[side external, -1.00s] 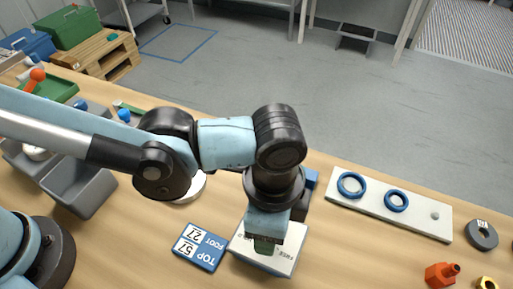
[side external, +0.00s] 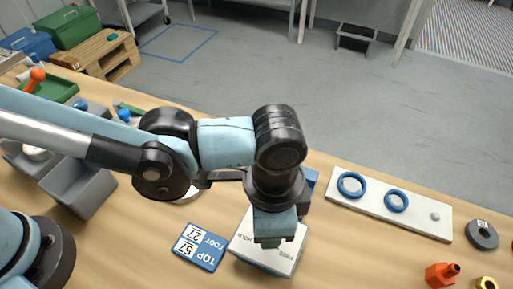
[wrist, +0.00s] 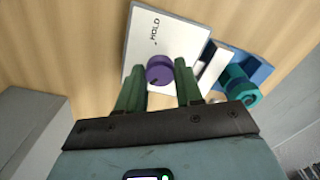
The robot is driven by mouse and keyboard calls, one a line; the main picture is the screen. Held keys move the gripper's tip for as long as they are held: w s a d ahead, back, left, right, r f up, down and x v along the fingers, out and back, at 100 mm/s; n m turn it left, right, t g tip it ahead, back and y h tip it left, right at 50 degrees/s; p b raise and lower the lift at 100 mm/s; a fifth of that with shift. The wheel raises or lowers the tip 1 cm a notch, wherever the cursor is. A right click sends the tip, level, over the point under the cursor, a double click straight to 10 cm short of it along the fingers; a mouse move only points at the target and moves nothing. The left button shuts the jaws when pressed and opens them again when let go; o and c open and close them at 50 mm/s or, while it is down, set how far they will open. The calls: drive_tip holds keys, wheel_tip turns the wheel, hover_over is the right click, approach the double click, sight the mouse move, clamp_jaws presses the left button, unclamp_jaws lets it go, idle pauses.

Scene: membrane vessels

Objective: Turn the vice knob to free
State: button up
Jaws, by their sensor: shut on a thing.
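The purple vice knob (wrist: 160,71) sits on a white panel marked HOLD (wrist: 143,38) in the wrist view. A small dark mark shows on the knob's near edge. A blue block with a teal round part (wrist: 240,86) stands beside the panel.
Grey bins (side external: 80,188) stand farther left. A white board (side external: 415,220) with two blue rings lies right, with an orange part (side external: 440,275) and a grey disc (side external: 482,235) beyond. Bare table lies between.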

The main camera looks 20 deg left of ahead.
drive_tip(key=o, duration=1)
drive_tip(key=shift+o, duration=0.2)
wheel_tip(320, 180, up, 12)
drive_tip(key=shift+r, duration=0.1)
drive_tip(key=w+a+n+t+h, duration=0.1)
drive_tip(key=w+a+n, duration=0.25)
drive_tip(key=a, duration=0.55)
drive_tip(key=w+a+n+t+h, duration=0.1)
drive_tip(key=w+a+n+t, duration=0.1)
drive_tip(key=w+a, duration=0.5)
drive_tip(key=s+a+f+n+t, duration=0.1)
drive_tip(key=a+n, duration=0.1)
drive_tip(key=a, duration=0.4)
drive_tip(key=s+a+f+n+t+y, duration=0.1)
drive_tip(key=a+n, duration=0.1)
drive_tip(key=a, duration=0.5)
drive_tip(key=s+a+f+n+t+y, duration=0.1)
drive_tip(key=s+a+f+n+t, duration=0.1)
drive_tip(key=a, duration=0.5)
drive_tip(key=shift+n, duration=0.55)
